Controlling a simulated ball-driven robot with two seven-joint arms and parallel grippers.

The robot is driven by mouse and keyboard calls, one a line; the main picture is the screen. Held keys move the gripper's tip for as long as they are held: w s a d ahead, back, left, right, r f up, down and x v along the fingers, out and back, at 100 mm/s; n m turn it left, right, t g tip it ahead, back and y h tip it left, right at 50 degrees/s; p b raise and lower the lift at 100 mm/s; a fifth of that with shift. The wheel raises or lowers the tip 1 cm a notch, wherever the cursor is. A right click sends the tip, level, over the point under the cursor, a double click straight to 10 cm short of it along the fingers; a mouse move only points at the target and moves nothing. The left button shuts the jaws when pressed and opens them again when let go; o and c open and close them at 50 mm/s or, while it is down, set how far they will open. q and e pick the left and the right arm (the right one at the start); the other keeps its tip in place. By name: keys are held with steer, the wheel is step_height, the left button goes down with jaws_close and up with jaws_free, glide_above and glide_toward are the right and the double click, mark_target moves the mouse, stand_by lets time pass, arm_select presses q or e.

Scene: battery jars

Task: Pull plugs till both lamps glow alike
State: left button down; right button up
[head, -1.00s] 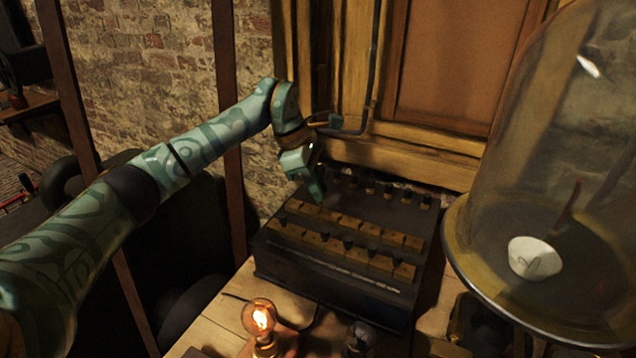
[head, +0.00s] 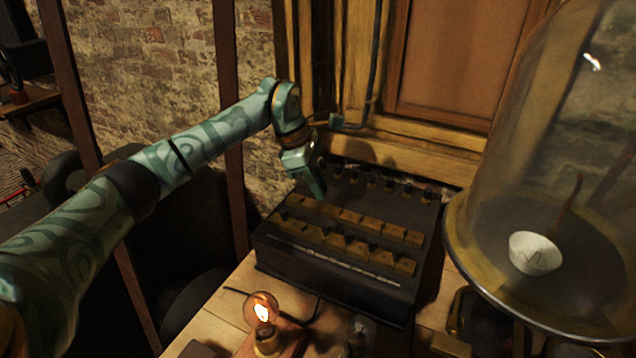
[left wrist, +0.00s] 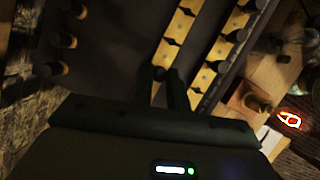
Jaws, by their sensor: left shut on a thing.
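A dark plug box (head: 330,272) stands on the bench, with two rows of brass blocks (head: 352,217) on its top. Small dark plugs (head: 360,246) stand in the front row, and more plugs (head: 390,185) line the back edge. My left gripper (head: 319,190) reaches down at the back row's left part. In the left wrist view its fingers (left wrist: 165,84) are shut on a dark plug (left wrist: 158,72) at a brass row; whether the plug is still seated is too dark to tell. The left lamp (head: 262,312) glows orange. The right lamp (head: 362,332) looks dark. My right gripper is out of view.
A large glass bell jar (head: 560,120) with a white cup (head: 534,253) inside stands at the right, close to the box. A wooden panelled wall (head: 445,60) rises behind the box. Bare bench (head: 215,310) shows in front at the left.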

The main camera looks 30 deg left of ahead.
arm_select(q)
steer(key=shift+f, duration=0.55)
steer(key=shift+f, duration=0.15)
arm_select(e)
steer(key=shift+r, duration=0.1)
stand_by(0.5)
arm_select(q)
steer(key=c, duration=1.3)
jaws_free()
steer(key=shift+p+v, duration=6.2)
steer(key=shift+v, duration=1.95)
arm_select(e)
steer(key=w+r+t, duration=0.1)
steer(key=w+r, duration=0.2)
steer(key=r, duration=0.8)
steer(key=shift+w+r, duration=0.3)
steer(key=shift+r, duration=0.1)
